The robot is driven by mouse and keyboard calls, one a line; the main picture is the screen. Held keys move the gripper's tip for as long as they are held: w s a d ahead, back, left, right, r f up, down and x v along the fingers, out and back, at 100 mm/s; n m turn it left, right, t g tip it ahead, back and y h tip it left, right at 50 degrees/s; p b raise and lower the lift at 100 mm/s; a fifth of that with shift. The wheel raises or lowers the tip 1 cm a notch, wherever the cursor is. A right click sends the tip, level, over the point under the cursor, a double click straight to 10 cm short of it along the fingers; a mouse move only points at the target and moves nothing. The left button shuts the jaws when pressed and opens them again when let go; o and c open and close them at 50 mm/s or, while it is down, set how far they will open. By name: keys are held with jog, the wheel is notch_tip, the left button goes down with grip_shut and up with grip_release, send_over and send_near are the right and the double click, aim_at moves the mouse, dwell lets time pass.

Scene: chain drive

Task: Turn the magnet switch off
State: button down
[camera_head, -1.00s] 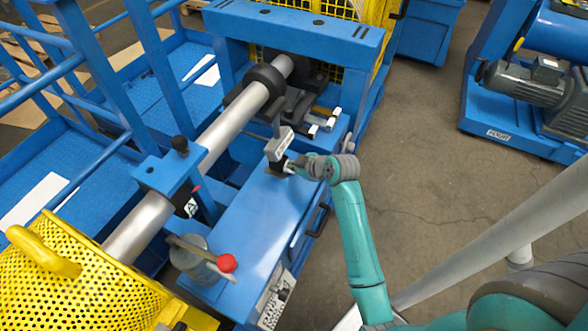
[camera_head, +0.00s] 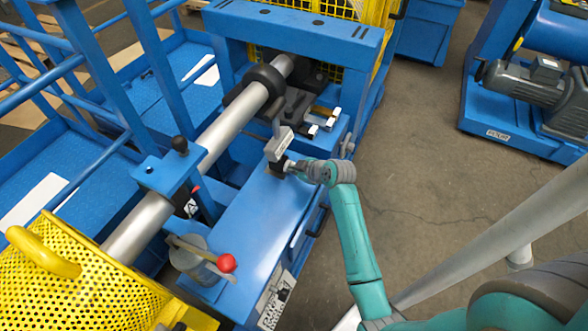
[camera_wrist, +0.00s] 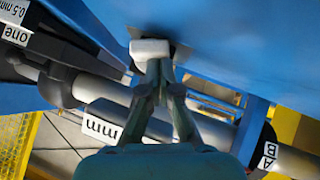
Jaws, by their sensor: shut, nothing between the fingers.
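A small black base (camera_head: 276,167) with a grey labelled block above it stands on the blue machine top. My gripper (camera_head: 292,167) is beside the base on its right, at nearly the same height. In the wrist view a pale knob (camera_wrist: 149,48), which looks like the magnet switch, sticks out from a dark part against a blue surface. My gripper (camera_wrist: 158,68) is shut and empty, its fingertips at the lower edge of the knob. They look in contact or very close; I cannot tell which. The knob's setting is not readable.
A long grey shaft (camera_head: 228,122) runs behind the base. A red-knobbed lever (camera_head: 227,263) stands on the machine top to the front left. A yellow perforated guard (camera_head: 75,285) is at the lower left. Open floor (camera_head: 430,170) lies to the right.

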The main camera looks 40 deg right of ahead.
jog(key=shift+s+a+f+n+t+h, duration=0.1)
jog(key=shift+a+f+n+t+h, duration=0.1)
jog(key=shift+f+n+t+h, duration=0.15)
dwell(0.8)
jog(key=shift+s+a+f+n+t+h, duration=0.1)
jog(key=shift+a+f+n+t+h, duration=0.15)
jog(key=shift+h, duration=0.25)
jog(key=shift+s+a+f+n+t+h, duration=0.1)
jog(key=shift+n+h, duration=0.2)
jog(key=shift+h, duration=0.15)
jog(key=shift+f+n+t+h, duration=0.25)
jog(key=shift+n+t+h, duration=0.25)
jog(key=shift+n+h, duration=0.15)
jog(key=shift+f, duration=0.1)
jog(key=shift+a+f, duration=0.15)
jog(key=shift+f, duration=0.15)
jog(key=shift+r, duration=0.15)
jog(key=shift+r, duration=0.7)
